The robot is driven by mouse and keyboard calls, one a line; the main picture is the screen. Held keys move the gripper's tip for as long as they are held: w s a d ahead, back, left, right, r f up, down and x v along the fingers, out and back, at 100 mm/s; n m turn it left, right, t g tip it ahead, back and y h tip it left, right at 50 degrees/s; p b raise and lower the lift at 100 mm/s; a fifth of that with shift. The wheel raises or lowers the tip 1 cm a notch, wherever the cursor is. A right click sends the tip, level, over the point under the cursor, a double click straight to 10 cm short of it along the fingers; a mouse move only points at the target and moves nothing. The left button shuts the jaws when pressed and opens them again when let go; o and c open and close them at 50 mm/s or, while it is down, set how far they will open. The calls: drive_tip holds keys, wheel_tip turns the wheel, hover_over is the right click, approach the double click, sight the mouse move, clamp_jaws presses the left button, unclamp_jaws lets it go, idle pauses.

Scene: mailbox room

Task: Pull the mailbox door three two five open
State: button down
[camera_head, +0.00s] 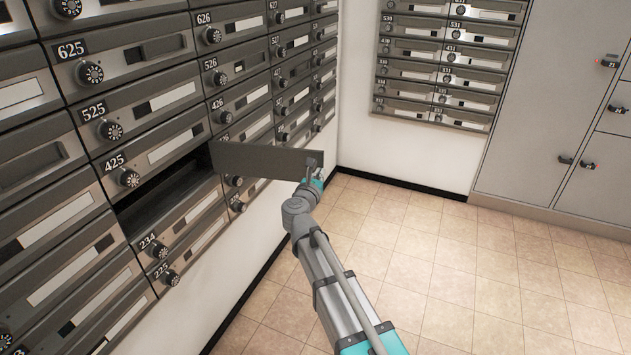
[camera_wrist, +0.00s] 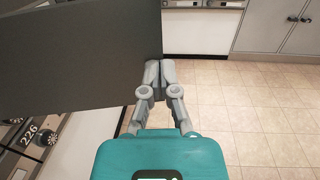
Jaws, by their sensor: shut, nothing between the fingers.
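One mailbox door (camera_head: 258,160) below 425 stands swung out from the wall, hinged at its right side. Its plain dark inner face shows, so its number is hidden. The dark compartment opening (camera_head: 165,192) is exposed between the 425 row and the row below. In the wrist view the door is the large dark panel (camera_wrist: 75,50) at the upper left. My gripper (camera_head: 314,167) is at the door's free outer edge. In the wrist view its fingertips (camera_wrist: 159,66) are together beside that edge, with nothing between them; contact with the door is unclear.
Closed mailboxes with dials fill the left wall, including 425 (camera_head: 150,165). More mailboxes (camera_head: 450,55) hang on the back wall, and grey cabinets (camera_head: 545,100) stand at the right. The tiled floor (camera_head: 470,270) to the right is clear.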

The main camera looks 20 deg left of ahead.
sight(322, 167)
drive_tip(key=w, duration=0.3)
drive_tip(key=shift+w+a, duration=0.3)
drive_tip(key=shift+a, duration=0.1)
drive_tip(key=shift+s+d, duration=0.1)
drive_tip(key=s+d, duration=0.5)
drive_tip(key=s, duration=0.7)
drive_tip(key=shift+s+d, duration=0.2)
drive_tip(key=shift+s, duration=0.2)
drive_tip(key=shift+w, duration=0.1)
